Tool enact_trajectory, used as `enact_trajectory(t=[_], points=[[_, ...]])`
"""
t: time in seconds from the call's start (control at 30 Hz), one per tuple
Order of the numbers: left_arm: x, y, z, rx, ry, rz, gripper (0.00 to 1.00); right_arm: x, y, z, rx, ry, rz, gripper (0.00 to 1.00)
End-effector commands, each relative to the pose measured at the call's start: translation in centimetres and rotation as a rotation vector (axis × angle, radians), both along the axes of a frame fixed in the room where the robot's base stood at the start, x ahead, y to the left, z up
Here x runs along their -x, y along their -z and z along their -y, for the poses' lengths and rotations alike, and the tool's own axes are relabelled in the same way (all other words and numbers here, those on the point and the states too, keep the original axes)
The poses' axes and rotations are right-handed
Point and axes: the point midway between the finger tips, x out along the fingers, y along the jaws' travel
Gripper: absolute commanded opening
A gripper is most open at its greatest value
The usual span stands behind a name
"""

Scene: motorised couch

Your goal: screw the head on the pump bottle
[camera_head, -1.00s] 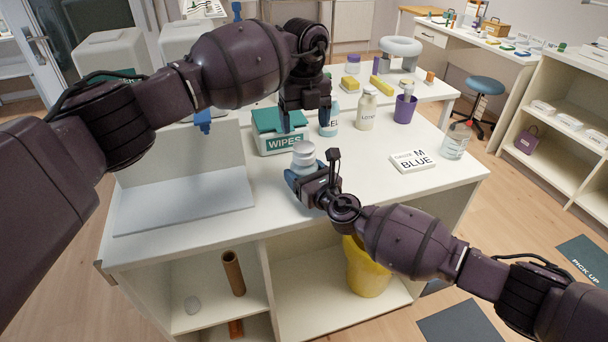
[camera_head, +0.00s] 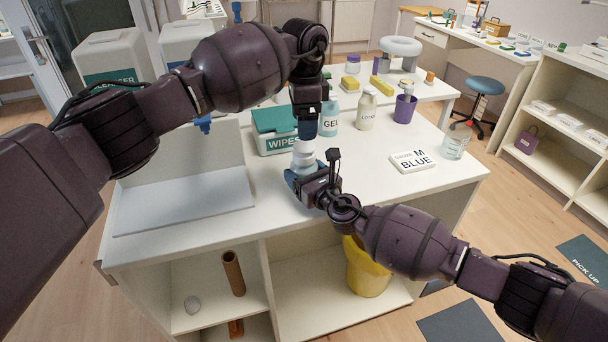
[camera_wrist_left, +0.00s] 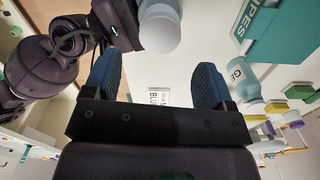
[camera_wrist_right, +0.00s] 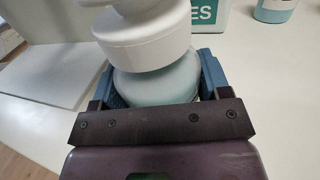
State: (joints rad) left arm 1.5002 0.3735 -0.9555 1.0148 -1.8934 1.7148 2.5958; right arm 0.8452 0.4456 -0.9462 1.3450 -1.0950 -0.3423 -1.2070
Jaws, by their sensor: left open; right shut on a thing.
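The head also shows in the head view (camera_head: 303,148) and the left wrist view (camera_wrist_left: 160,32). My right gripper (camera_head: 302,176) is shut around the bottle body. My left gripper (camera_head: 307,132) is open and empty, just above and behind the pump head. Its blue fingers (camera_wrist_left: 158,85) are wide apart with nothing between them.
A green-lidded wipes box (camera_head: 272,135), a gel bottle (camera_head: 329,120) and a lotion bottle (camera_head: 366,112) stand behind the pump bottle. A BLUE label card (camera_head: 412,161) and a clear jar (camera_head: 455,147) are at the right. The counter between bottle and card is free.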

Motion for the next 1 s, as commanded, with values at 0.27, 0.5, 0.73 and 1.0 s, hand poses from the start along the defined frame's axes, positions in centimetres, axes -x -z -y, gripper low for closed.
enact_trajectory(t=[0.27,0.5,0.73,1.0], points=[[0.0,0.0,0.0,0.001,-0.153,0.0,0.78,0.0,0.1,0.0,0.001,0.0,-0.001,0.04],[0.0,0.0,0.0,0.0,-0.161,0.0,0.78,0.0,0.1,0.0,0.001,0.0,-0.001,0.04],[0.0,0.5,0.0,-0.001,-0.16,-0.001,0.78,0.0,0.1,0.0,0.001,0.0,-0.001,0.04],[0.0,3.8,0.0,-0.001,-0.16,-0.002,0.78,0.0,0.1,0.0,0.001,0.0,-0.001,0.04]])
